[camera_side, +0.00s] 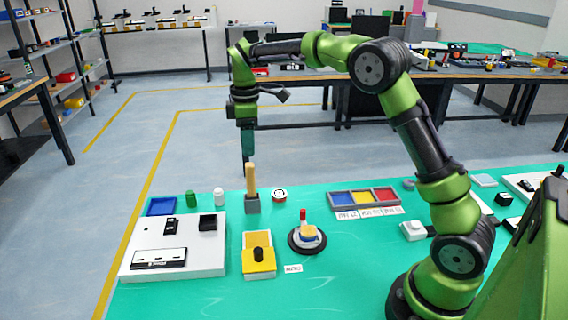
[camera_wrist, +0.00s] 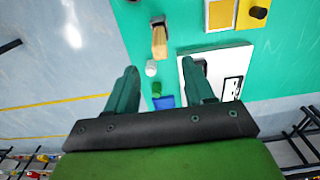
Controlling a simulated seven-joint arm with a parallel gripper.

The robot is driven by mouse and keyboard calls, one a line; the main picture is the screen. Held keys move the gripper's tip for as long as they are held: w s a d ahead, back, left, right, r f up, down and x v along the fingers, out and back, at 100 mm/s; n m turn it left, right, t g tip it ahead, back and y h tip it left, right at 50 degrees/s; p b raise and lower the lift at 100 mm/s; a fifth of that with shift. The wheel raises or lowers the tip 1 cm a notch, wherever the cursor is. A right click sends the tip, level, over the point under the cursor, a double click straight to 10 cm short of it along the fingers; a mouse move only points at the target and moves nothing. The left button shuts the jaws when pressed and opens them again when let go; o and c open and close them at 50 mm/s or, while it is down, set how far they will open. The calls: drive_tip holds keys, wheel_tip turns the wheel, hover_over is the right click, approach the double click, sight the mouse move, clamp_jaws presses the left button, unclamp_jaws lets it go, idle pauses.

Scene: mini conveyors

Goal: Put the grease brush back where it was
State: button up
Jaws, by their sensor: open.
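The grease brush (camera_side: 251,179) is a light wooden stick that stands upright in a small grey block (camera_side: 253,206) near the far edge of the green table. Its lower end is hidden in the block. The brush also shows in the wrist view (camera_wrist: 159,42), ahead of the fingertips and between their lines. My gripper (camera_side: 247,172) points down by the top of the brush, seemingly beyond it from the side camera. In the wrist view my gripper (camera_wrist: 159,68) has its two fingers wide apart with nothing between them.
A green bottle (camera_side: 191,199), a white bottle (camera_side: 219,197) and a blue tray (camera_side: 161,206) stand left of the block. A white panel (camera_side: 135,262), a yellow box (camera_side: 259,262) and a round dark base (camera_side: 306,248) lie nearer. A tricolour tray (camera_side: 333,200) is at right.

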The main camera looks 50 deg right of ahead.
wheel_tip(320, 180, up, 2)
drive_tip(key=s+a+r+m+t+y, duration=0.1)
drive_tip(key=s+a+r+m+t, duration=0.25)
drive_tip(key=s, duration=0.65)
drive_tip(key=s+a+r+m+t+y, duration=0.15)
drive_tip(key=s+r+m, duration=0.3)
drive_tip(key=s, duration=0.45)
drive_tip(key=s+a+f+m+t, duration=0.2)
drive_tip(key=s+f+m, duration=0.3)
drive_tip(key=s, duration=0.2)
drive_tip(key=shift+s, duration=0.35)
drive_tip(key=shift+h, duration=0.25)
